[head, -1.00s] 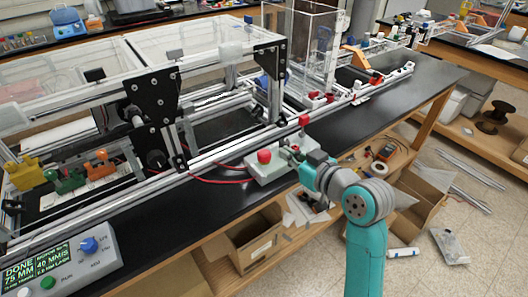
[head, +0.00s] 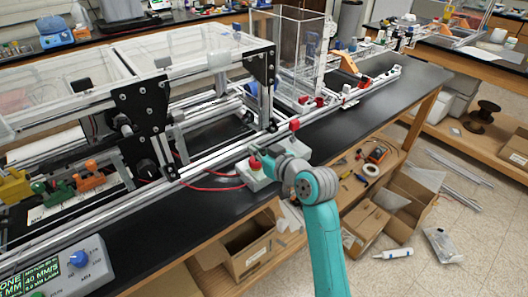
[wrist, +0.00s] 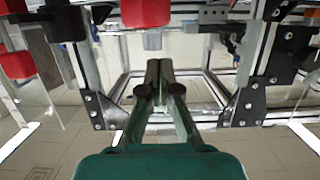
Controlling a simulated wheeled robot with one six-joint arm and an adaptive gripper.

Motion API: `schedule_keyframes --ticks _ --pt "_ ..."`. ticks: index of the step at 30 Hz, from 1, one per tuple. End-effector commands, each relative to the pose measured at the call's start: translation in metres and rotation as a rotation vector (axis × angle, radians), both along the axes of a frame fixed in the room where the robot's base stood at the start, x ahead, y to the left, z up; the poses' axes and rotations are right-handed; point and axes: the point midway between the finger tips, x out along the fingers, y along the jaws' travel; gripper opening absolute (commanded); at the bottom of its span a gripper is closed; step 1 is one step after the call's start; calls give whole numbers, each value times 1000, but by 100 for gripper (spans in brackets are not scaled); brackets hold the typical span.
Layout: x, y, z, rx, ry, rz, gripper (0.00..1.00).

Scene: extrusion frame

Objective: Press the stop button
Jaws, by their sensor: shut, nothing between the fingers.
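A red mushroom button (head: 254,163) sits on a pale grey box (head: 257,182) at the bench's front edge in the head view. I take it for the stop button; no label is readable. My gripper (head: 267,159) is right beside the button and partly covers it and the box. I cannot tell whether it touches the button. In the wrist view my gripper's dark fingertips (wrist: 158,68) are together with nothing between them. A red block (wrist: 145,12) shows above the fingertips there, and another red block (wrist: 18,65) at the left; which parts these are is unclear.
The aluminium extrusion frame (head: 215,150) with black plates (head: 145,110) stands behind the box. Another red piece (head: 294,125) is on the rail. A control panel (head: 95,275) with a blue knob (head: 79,259) is cut off at lower left. Cardboard boxes (head: 365,225) lie below.

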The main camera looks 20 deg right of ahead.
Motion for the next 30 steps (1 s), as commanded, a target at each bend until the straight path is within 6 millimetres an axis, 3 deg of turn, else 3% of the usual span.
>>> schedule_keyframes --ticks 6,20,30 --pt "-1 0 -23 0 1 -1 0" --pt "-1 -1 -29 2 1 0 0" --pt "-1 -1 -53 -1 11 -1 0"
